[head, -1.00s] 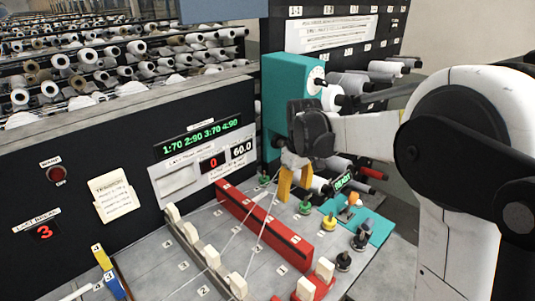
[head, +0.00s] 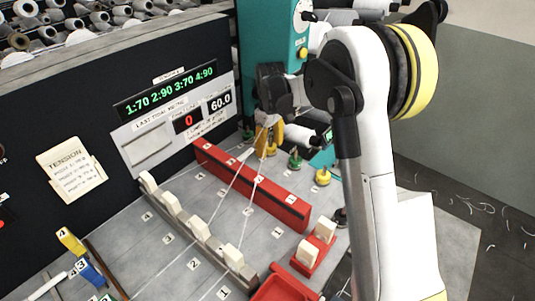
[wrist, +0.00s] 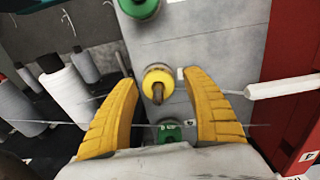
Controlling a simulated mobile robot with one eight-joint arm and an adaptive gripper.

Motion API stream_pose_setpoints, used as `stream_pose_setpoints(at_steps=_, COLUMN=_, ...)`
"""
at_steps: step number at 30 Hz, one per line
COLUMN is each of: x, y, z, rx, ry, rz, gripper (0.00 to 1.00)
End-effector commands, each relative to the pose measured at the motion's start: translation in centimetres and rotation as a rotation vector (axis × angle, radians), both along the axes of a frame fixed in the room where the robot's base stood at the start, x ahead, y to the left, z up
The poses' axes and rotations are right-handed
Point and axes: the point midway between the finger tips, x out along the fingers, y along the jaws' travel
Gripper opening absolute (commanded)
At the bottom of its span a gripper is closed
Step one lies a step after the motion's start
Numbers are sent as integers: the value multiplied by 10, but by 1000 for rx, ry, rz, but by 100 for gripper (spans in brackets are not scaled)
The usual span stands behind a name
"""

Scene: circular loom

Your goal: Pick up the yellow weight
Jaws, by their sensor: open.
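A round yellow weight (wrist: 160,88) with a brownish knob shows in the wrist view, between and beyond my fingertips. My gripper (head: 268,136) is open and empty, its two yellow-orange fingers on either side of the weight in that view. I see no contact. Green weights stand on both sides of it in the wrist view, one at the top (wrist: 140,8) and one between the finger bases (wrist: 170,131). In the head view the fingers largely hide that spot. Another yellow weight (head: 322,177) stands to the right, past a green weight (head: 295,160).
A long red bar (head: 250,187) lies left of the gripper, with white-tabbed guides (head: 200,229) and thin threads nearby. Thread spools (wrist: 65,87) stand at the left in the wrist view. A teal machine housing (head: 268,35) rises behind. Grey panel around the guides is largely clear.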

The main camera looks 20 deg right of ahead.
Motion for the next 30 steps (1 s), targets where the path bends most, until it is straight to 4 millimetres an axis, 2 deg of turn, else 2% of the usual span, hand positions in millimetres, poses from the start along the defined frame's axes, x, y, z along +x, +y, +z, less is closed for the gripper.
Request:
stream_pose_setpoints(at_steps=5, x=0, y=0, z=1, rx=0, ry=0, rz=0, gripper=57)
stream_pose_setpoints(at_steps=9, x=0, y=0, z=1, rx=0, ry=0, rz=0, gripper=16)
stream_pose_setpoints(at_steps=23, x=0, y=0, z=4, rx=0, ry=0, rz=0, gripper=15)
stream_pose_setpoints(at_steps=30, x=-2, y=5, z=28, rx=0, ry=0, rz=-1, gripper=15)
